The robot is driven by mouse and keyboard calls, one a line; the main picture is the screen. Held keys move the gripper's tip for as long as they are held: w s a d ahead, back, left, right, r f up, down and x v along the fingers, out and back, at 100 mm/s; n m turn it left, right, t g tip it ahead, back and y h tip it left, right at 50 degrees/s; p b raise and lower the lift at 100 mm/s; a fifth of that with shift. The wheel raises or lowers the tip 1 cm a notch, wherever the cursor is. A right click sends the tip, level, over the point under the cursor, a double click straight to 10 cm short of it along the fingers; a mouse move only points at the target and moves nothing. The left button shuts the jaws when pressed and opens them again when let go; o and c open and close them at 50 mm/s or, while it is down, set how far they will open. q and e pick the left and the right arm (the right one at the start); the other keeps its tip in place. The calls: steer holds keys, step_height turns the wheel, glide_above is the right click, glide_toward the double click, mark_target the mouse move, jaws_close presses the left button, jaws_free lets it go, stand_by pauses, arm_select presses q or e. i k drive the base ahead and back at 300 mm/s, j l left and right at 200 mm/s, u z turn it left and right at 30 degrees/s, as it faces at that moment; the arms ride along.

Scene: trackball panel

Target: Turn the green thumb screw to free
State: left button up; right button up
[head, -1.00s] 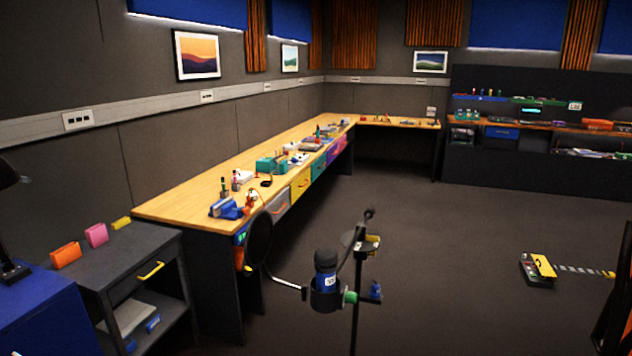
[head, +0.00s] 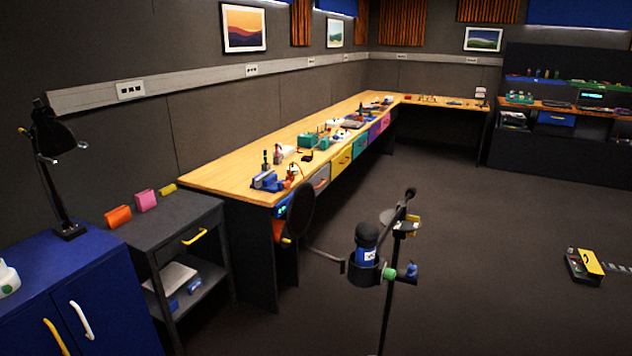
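A small green knob (head: 389,274), which looks like the thumb screw, sits on a dark microphone stand (head: 386,322) in the middle foreground. It is beside the holder of a blue and black microphone (head: 366,256). A small blue part (head: 411,271) is just right of the stand at about the same height. The knob is too small to tell its turned position or any marking. Neither of my grippers is in view.
A round black pop filter (head: 300,211) reaches left from the stand. A long wooden workbench (head: 225,176) holds tools along the wall. A grey cart (head: 178,218) and a blue cabinet (head: 112,290) stand at left. Open floor (head: 490,230) lies right of the stand.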

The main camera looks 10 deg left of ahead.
mark_target(389, 274)
steer(key=i+l+z, duration=0.1)
steer(key=l, duration=0.2)
steer(key=i+u, duration=0.1)
steer(key=u, duration=1.15)
steer(key=l+u, duration=0.7)
steer(key=l, duration=0.25)
steer(key=k+l+u, duration=0.1)
steer(key=l+u, duration=0.25)
steer(key=k+l+u, duration=0.15)
steer(key=l+u, duration=0.25)
steer(key=l, duration=0.15)
steer(key=k+l+u, duration=0.2)
steer(key=l+u, duration=0.15)
